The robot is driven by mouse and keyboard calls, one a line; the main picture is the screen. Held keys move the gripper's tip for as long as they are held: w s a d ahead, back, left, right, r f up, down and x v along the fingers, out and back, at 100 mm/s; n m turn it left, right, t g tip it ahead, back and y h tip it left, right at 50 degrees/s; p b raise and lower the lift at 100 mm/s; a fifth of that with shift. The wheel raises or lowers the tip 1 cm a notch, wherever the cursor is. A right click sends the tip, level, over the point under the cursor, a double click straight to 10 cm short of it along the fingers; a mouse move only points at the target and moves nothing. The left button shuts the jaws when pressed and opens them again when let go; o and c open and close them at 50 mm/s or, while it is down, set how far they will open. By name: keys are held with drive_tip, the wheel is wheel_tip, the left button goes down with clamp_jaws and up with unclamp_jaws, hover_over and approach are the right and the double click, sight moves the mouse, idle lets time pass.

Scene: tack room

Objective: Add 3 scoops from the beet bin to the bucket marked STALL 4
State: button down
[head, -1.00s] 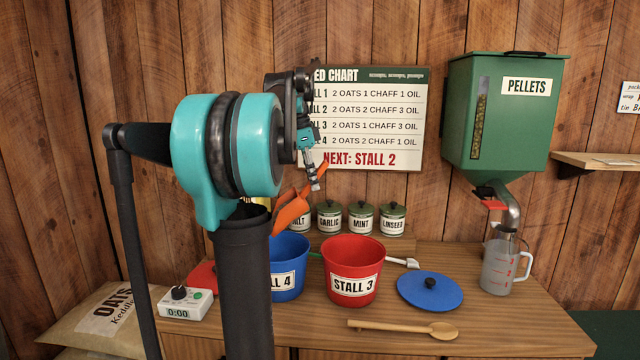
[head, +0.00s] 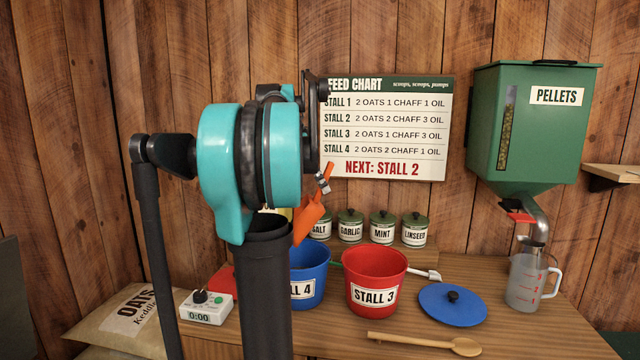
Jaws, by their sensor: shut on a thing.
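My gripper (head: 325,182) shows beside my arm's turquoise joint, mostly hidden behind it. It is shut on an orange scoop (head: 309,219), which hangs tilted in the air above the blue bucket. The blue bucket (head: 318,262) stands on the bench; its label ends in 4, and its left part is hidden by my arm. I cannot tell whether the scoop holds anything or what the bucket contains. No beet bin is visible.
A red STALL 3 bucket (head: 376,277) stands close right of the blue one. A blue lid (head: 452,304) and wooden spoon (head: 425,342) lie on the bench. Several labelled tins (head: 350,226) stand behind. A timer (head: 206,306), a jug (head: 524,280) and the pellet hopper (head: 530,130) flank them.

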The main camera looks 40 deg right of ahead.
drive_tip(key=s+d+f+t+y, duration=0.4)
drive_tip(key=d+y, duration=0.4)
drive_tip(key=d, duration=0.2)
drive_tip(key=s+t, duration=0.1)
drive_tip(key=s, duration=0.1)
drive_tip(key=shift+s+t+y, duration=0.3)
drive_tip(key=shift+a+f, duration=0.1)
drive_tip(key=shift+f, duration=0.1)
idle(0.4)
